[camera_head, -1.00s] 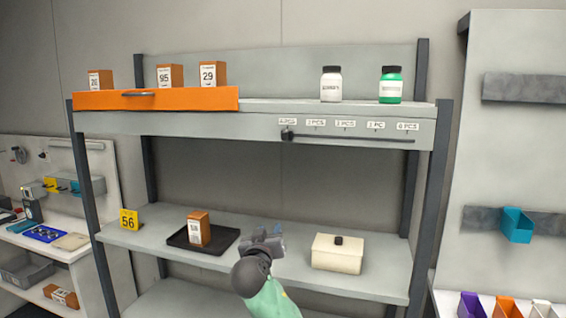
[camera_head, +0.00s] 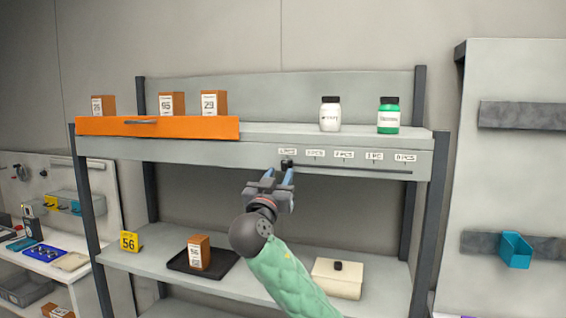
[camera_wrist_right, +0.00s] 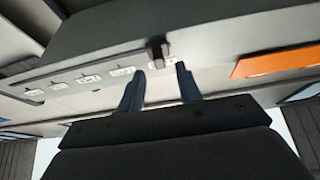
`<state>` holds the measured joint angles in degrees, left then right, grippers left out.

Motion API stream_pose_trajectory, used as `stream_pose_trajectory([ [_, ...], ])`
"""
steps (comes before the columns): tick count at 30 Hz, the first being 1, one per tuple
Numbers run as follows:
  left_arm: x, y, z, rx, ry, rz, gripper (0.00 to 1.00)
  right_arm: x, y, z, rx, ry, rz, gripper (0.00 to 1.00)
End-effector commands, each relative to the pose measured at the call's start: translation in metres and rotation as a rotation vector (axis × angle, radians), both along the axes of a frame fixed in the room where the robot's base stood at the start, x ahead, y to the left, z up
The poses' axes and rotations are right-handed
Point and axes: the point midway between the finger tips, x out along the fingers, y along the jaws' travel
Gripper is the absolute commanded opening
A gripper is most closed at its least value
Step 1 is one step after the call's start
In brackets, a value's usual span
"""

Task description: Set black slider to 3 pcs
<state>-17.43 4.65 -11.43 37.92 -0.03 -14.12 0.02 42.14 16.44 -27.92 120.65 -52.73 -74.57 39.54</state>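The black slider (camera_head: 287,164) sits at the left end of its track on the upper shelf's front edge, under the leftmost label. The label to its right, which appears to read 3 PCS (camera_head: 315,154), is clear of the slider. My right gripper (camera_head: 281,176) is open just below and in front of the slider, fingers pointing up at it. In the right wrist view, the slider (camera_wrist_right: 158,52) stands just beyond the gap between the two blue fingertips (camera_wrist_right: 160,72), not clasped. My left gripper is not in view.
An orange drawer front (camera_head: 190,127) is left of the track, with several brown boxes above it. A white bottle (camera_head: 330,115) and a green bottle (camera_head: 388,116) stand on the shelf above. The track (camera_head: 350,171) right of the slider is clear.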

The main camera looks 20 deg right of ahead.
Motion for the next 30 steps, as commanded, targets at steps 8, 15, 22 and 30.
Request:
stream_pose_trajectory([
  [8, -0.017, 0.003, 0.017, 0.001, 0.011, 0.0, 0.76, 0.022, -0.015, 0.014, -0.001, 0.001, 0.0, 0.35],
  [15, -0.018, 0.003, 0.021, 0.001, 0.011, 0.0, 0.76, 0.03, -0.02, 0.015, 0.0, 0.0, 0.0, 0.35],
  [22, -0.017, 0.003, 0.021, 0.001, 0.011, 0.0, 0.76, 0.03, -0.02, 0.015, 0.0, 0.0, 0.0, 0.35],
  [30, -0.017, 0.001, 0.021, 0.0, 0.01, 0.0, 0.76, 0.029, -0.02, 0.015, 0.0, 0.0, 0.0, 0.0],
])
